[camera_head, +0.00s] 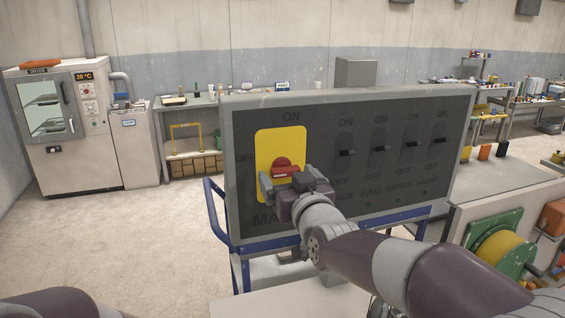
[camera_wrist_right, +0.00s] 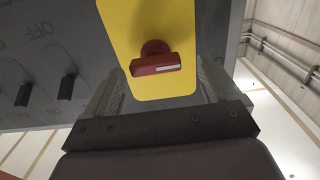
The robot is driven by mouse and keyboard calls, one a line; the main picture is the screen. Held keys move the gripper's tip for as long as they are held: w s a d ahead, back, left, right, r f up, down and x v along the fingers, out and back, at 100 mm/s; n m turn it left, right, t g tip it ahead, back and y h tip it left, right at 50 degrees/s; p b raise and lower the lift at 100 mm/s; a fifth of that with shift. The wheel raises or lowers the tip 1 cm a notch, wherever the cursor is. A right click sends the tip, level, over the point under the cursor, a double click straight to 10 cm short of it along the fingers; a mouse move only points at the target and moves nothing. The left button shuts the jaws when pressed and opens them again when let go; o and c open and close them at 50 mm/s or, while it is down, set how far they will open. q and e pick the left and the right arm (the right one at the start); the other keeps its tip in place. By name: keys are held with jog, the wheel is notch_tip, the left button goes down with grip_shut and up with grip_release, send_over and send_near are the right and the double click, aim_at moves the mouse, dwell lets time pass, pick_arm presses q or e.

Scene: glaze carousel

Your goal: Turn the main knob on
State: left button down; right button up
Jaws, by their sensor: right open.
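The main knob (camera_head: 283,167) is a red handle on a yellow plate (camera_head: 268,139) at the left of a dark panel (camera_head: 330,125). ON is printed above the plate and OFF to its left. The handle bar lies about level. In the right wrist view the knob (camera_wrist_right: 156,64) shows a white mark toward its right end. My right gripper (camera_head: 292,181) is open in front of the knob's lower part. In the wrist view its fingers (camera_wrist_right: 160,88) stand apart on either side of the handle, with gaps; contact is not visible. My left gripper is out of view.
Several black switches (camera_head: 379,148) stand in a row right of the knob. The panel sits on a blue-framed cart (camera_head: 216,213). A green reel (camera_head: 497,240) is at the lower right. An oven (camera_head: 65,125) and a bench stand behind at left. The floor at left is clear.

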jog(key=shift+w+a+r, duration=0.1)
jog(key=shift+w, duration=0.55)
jog(key=shift+w+d+p, duration=0.2)
jog(key=shift+w+p, duration=0.05)
jog(key=shift+p, duration=0.05)
jog(key=shift+w+a, duration=0.1)
jog(key=shift+a, duration=0.1)
jog(key=shift+c, duration=0.3)
jog(key=c, duration=0.5)
jog(key=shift+d, duration=0.1)
jog(key=c, duration=0.5)
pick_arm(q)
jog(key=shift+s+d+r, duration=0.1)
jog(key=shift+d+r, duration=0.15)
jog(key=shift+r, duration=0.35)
